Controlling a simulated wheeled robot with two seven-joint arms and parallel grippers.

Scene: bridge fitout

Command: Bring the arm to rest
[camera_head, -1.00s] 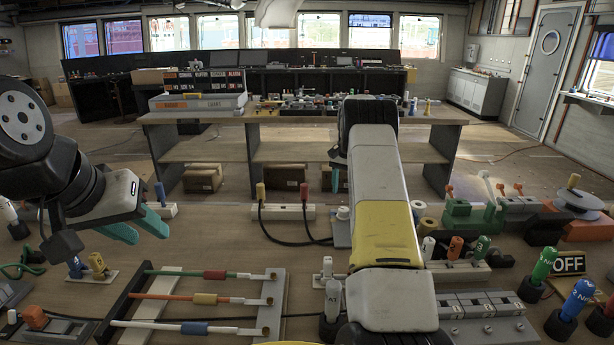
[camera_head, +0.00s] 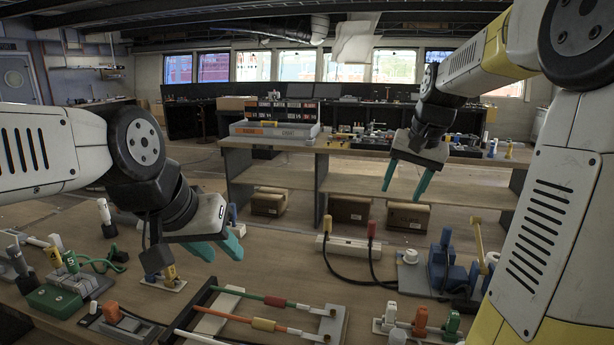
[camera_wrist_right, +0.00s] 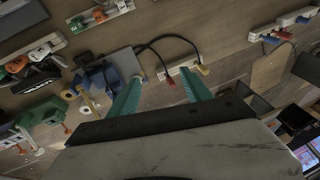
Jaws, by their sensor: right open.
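My right arm comes in from the right in the head view. Its gripper (camera_head: 402,193) hangs in the air with teal fingers spread apart and nothing between them. In the right wrist view the same gripper (camera_wrist_right: 161,78) is open and empty above the bench. My left gripper (camera_head: 218,252) is at the left, its two teal fingers apart and empty, above the bench near a yellow-topped plug (camera_head: 170,275).
The near bench (camera_head: 270,265) carries a rack of coloured rods (camera_head: 262,324), a white block with cables (camera_head: 345,246), a blue clamp-like part (camera_head: 446,262) and a green block (camera_head: 54,300). A shelf table (camera_head: 280,182) with boxes (camera_head: 350,209) stands behind it.

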